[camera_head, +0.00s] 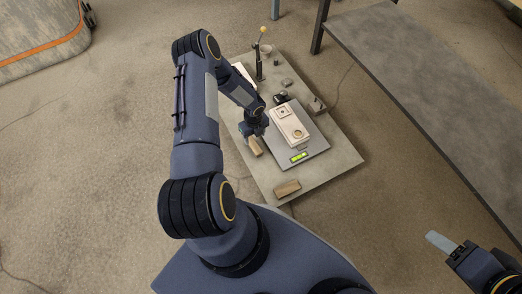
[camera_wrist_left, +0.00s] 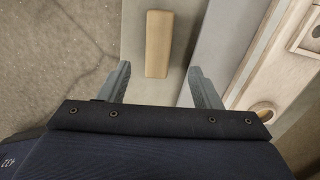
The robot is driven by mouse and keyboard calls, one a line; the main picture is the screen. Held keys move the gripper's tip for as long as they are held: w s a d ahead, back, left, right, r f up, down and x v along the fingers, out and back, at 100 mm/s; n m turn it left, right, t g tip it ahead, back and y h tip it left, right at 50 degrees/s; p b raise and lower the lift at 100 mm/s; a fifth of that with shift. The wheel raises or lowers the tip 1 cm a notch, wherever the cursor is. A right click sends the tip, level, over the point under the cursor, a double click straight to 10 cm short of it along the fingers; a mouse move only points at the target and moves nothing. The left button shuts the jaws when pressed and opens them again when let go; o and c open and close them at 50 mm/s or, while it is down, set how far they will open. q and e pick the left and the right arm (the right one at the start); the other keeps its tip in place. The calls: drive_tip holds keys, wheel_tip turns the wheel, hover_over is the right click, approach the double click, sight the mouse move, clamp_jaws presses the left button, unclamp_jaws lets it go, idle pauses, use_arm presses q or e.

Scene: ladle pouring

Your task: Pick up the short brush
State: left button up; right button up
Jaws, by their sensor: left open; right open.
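A plain tan wooden block (camera_wrist_left: 158,40) lies on the board, seen in the left wrist view and in the head view (camera_head: 255,147). A second tan block (camera_head: 287,187) lies near the board's front edge. I cannot tell whether either one is the short brush; no bristles show. My left gripper (camera_head: 253,131) is over the board beside the first block. In the left wrist view its open fingers (camera_wrist_left: 160,70) stand either side of the block's near end, with gaps on both sides. My right gripper (camera_head: 440,244) is open, empty and away from the board at lower right.
A pale box with round and square openings (camera_head: 290,122) sits on a grey plate with a green display (camera_head: 299,156), right of the left gripper. A dark stand (camera_head: 259,66) and small items are at the board's back. A grey bench (camera_head: 430,90) stands right.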

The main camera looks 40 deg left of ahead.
sight(254, 145)
use_arm(q)
drive_tip(key=f+b, duration=0.1)
drive_tip(key=f, duration=0.2)
drive_tip(key=f+b, duration=0.2)
drive_tip(key=f, duration=0.1)
drive_tip(key=shift+s+a+f, duration=0.1)
drive_tip(key=shift+a+f, duration=0.1)
drive_tip(key=shift+f, duration=0.2)
drive_tip(key=shift+r, duration=0.1)
drive_tip(key=c, duration=1.1)
